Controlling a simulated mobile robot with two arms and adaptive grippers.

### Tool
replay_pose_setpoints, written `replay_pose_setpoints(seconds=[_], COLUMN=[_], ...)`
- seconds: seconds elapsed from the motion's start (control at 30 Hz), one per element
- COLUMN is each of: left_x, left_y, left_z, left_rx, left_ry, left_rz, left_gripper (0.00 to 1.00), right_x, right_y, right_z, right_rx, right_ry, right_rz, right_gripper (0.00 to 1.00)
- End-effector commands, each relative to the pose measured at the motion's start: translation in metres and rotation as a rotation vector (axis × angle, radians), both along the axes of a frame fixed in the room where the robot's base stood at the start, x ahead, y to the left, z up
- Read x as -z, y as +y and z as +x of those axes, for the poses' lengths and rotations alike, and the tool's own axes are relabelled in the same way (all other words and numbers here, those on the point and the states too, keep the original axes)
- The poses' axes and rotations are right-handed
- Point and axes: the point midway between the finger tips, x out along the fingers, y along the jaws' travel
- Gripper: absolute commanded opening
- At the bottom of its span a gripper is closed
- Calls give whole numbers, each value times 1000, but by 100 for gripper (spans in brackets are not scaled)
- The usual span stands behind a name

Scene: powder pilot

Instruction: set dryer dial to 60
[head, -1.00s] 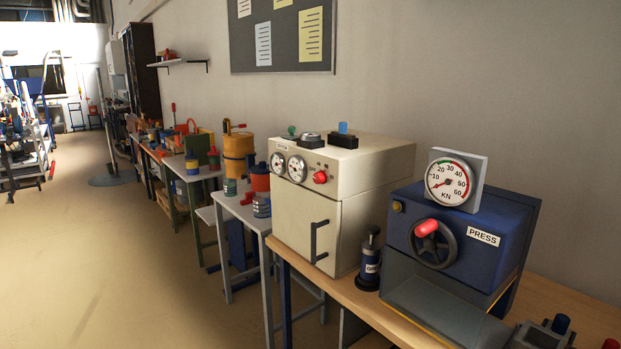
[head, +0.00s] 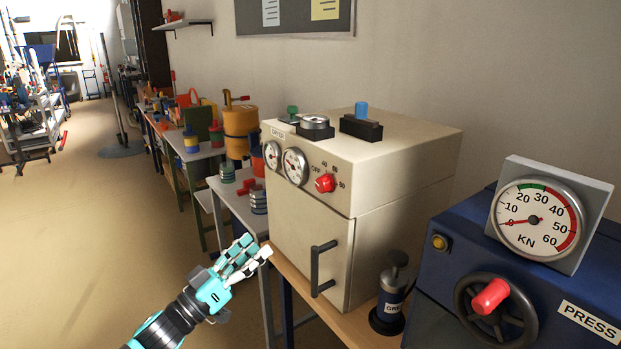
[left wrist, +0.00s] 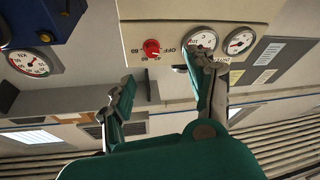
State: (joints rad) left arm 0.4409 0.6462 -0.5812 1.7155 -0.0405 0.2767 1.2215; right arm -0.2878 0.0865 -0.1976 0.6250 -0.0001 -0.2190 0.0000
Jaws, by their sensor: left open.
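The dryer is a cream box (head: 330,215) on the wooden bench, with a dark door handle. Its red dial (head: 325,183) is on the upper front panel, with printed marks around it; OFF, 40, 60 and 80 can be made out. The dial's exact pointing is too small to tell. Two round gauges sit left of the dial. My left gripper (head: 252,254) is in front of the dryer, lower and left of the dial, apart from it. In the left wrist view the open, empty fingers (left wrist: 165,95) frame the dial (left wrist: 151,47) beyond them. My right gripper is not seen.
A blue press (head: 455,265) with a KN gauge (head: 537,218) and a red-knobbed wheel stands right of the dryer. A small blue grease pot (head: 391,300) stands between them. Small items lie on the dryer top.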

Motion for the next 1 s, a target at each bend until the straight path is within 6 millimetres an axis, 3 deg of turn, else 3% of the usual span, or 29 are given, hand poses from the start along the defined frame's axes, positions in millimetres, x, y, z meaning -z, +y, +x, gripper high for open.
replay_pose_setpoints(seconds=[0.03, 0.17, 0.5, 0.63, 0.83, 1.0], left_x=[-10, -21, -46, -56, -69, -76], left_y=[-5, -13, -56, -75, -103, -118], left_z=[-5, -5, 38, 57, 83, 97], left_rx=[27, 46, 43, 42, 42, 42], left_ry=[-13, -19, -20, -20, -18, -19], left_rz=[-8, -19, -20, -19, -18, -17], left_gripper=[57, 57, 57, 57, 57, 57], right_x=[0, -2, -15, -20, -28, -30], right_y=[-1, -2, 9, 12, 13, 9], right_z=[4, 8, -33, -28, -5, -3], right_rx=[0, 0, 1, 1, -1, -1], right_ry=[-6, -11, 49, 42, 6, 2], right_rz=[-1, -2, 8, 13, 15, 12], right_gripper=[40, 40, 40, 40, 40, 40])
